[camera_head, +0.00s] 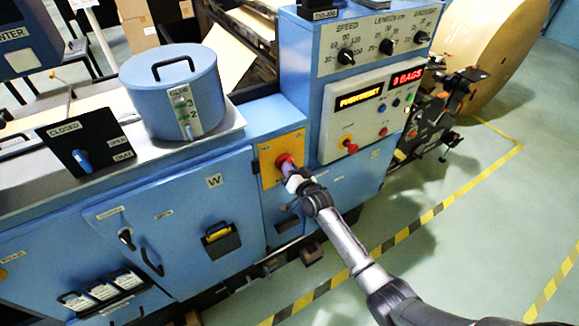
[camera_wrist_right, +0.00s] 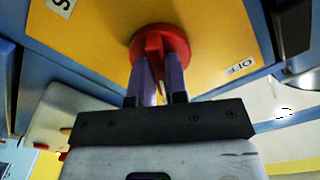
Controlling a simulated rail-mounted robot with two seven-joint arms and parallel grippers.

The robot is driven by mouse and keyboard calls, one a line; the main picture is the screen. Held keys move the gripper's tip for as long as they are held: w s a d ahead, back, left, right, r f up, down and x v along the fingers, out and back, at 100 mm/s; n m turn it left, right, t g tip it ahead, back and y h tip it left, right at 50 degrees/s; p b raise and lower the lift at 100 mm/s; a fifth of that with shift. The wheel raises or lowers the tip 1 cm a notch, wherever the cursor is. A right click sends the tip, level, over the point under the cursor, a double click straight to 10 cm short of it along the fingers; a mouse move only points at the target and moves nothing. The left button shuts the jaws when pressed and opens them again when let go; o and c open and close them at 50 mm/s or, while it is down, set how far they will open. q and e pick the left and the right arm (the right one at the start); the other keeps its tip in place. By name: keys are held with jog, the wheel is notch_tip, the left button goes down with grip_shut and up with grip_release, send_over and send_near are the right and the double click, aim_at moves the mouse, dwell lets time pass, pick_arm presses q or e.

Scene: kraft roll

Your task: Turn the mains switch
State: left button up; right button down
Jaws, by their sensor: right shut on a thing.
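The mains switch is a red rotary knob (camera_head: 284,160) on a yellow plate (camera_head: 268,168) on the front of the blue machine. In the right wrist view the red knob (camera_wrist_right: 160,42) sits on the yellow plate (camera_wrist_right: 95,35), with an "OFF" label (camera_wrist_right: 240,67) to the lower right. My right gripper (camera_head: 290,170) reaches in to the knob; in the wrist view its two purple-grey fingers (camera_wrist_right: 160,68) are shut on the knob's grip, which they partly hide. My left gripper does not show.
Above right is a control panel (camera_head: 362,110) with displays, buttons and small knobs. A large kraft roll (camera_head: 480,45) is behind right. The green floor has striped tape.

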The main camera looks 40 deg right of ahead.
jog(key=shift+m, duration=1.1)
jog(key=shift+m, duration=0.3)
jog(key=c, duration=1.1)
grip_release()
jog(key=shift+c, duration=0.2)
jog(key=shift+s, duration=0.1)
jog(key=s+a+p, duration=0.1)
jog(key=s+a, duration=0.1)
jog(key=s, duration=1.1)
jog(key=shift+s+p, duration=0.25)
jog(key=shift+p, duration=0.05)
